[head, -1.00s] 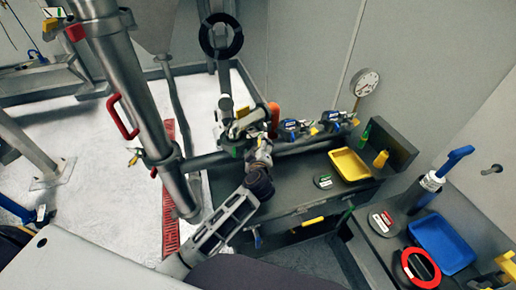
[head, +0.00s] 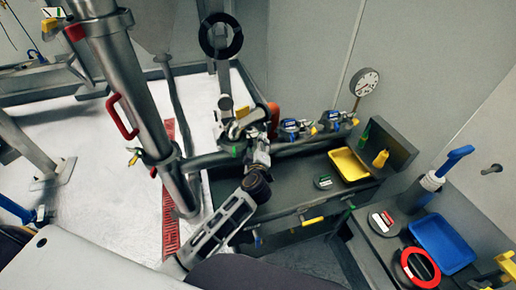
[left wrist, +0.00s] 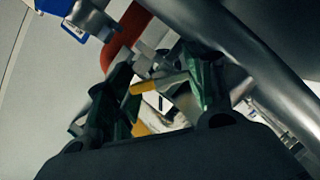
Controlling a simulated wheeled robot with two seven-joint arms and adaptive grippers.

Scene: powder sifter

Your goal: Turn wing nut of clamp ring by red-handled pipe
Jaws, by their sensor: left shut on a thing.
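My left gripper (head: 243,126) is at the end of the arm rising from the bottom of the head view, against the pipework left of the blue valves. In the left wrist view its dark green fingers (left wrist: 163,84) are shut around a small metal piece with a yellow part, apparently the wing nut (left wrist: 146,87). A red handle (left wrist: 126,36) curves beside the fingers, and a large grey pipe (left wrist: 245,60) passes at the right. In the head view an orange-red part (head: 273,117) stands just right of the gripper. The clamp ring is mostly hidden. My right gripper is not in view.
Another pipe with a red handle (head: 121,119) stands at left. Blue valves (head: 292,127) and a gauge (head: 365,82) lie right of the gripper. A yellow tray (head: 349,164) and a blue tray (head: 441,244) sit on benches at right.

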